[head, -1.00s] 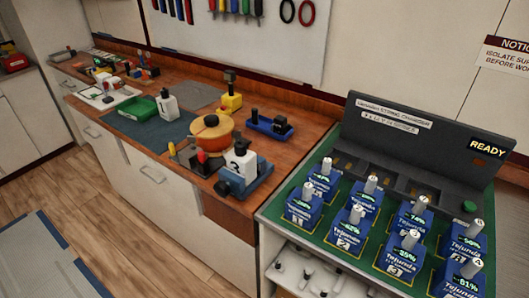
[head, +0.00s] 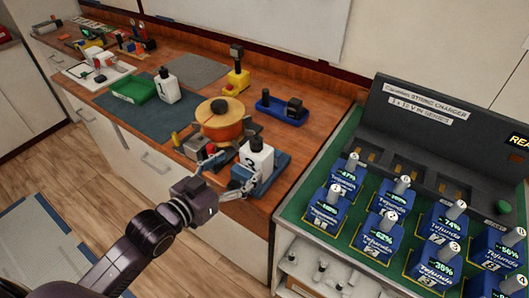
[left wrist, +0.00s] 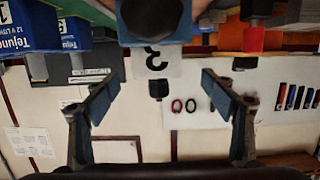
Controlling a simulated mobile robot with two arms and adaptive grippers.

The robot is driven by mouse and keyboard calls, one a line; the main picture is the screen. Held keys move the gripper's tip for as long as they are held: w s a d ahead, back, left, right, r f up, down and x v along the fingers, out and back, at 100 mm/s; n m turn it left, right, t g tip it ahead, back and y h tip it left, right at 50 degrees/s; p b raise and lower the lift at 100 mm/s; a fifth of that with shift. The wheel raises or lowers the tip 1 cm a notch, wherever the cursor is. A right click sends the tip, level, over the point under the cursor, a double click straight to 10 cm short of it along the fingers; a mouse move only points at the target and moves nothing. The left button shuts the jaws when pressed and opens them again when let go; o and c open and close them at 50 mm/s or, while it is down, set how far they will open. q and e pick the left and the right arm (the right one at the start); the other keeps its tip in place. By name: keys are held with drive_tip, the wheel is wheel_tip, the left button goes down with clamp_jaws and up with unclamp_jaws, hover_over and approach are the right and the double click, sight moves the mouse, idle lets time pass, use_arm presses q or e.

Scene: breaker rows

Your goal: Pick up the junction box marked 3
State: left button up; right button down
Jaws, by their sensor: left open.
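The junction box marked 3 (head: 257,158) is white with a black top and stands upright on a blue stand (head: 271,178) at the bench's front right corner. My left gripper (head: 232,171) is open at the near left of this box, with its fingers pointing at it. In the left wrist view, which appears upside down, the box (left wrist: 157,62) shows its 3 beyond and between the spread fingers (left wrist: 160,82). A blue part with a dark round knob covers some of it at the top. I cannot tell whether a finger touches the box. My right gripper is out of view.
An orange round pot (head: 219,122) stands close behind the gripper. A white box marked 1 (head: 166,88) and a green tray (head: 133,90) are farther left. The charger bench (head: 290,215) with several blue batteries is at the right.

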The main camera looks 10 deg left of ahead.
sight(257, 152)
use_arm(q)
drive_tip(key=shift+w+d, duration=0.6)
drive_tip(key=shift+w, duration=0.3)
drive_tip(key=shift+w+d, duration=0.1)
drive_tip(key=shift+w, duration=0.1)
drive_tip(key=shift+w+p, duration=0.1)
drive_tip(key=shift+p, duration=0.2)
drive_tip(key=shift+w+f+p, duration=0.15)
drive_tip(key=shift+w+p, duration=0.15)
drive_tip(key=shift+w, duration=0.25)
drive_tip(key=p+x, duration=0.1)
drive_tip(key=x, duration=0.2)
drive_tip(key=shift+w+d+f, duration=0.15)
drive_tip(key=shift+w+d, duration=0.1)
drive_tip(key=shift+d, duration=0.05)
drive_tip(key=shift+w+d, duration=0.1)
drive_tip(key=shift+w, duration=0.15)
drive_tip(key=shift+w+f, duration=0.15)
drive_tip(key=shift+f, duration=0.05)
drive_tip(key=c, duration=1.6)
drive_tip(key=shift+r, duration=0.1)
drive_tip(key=shift+c, duration=0.4)
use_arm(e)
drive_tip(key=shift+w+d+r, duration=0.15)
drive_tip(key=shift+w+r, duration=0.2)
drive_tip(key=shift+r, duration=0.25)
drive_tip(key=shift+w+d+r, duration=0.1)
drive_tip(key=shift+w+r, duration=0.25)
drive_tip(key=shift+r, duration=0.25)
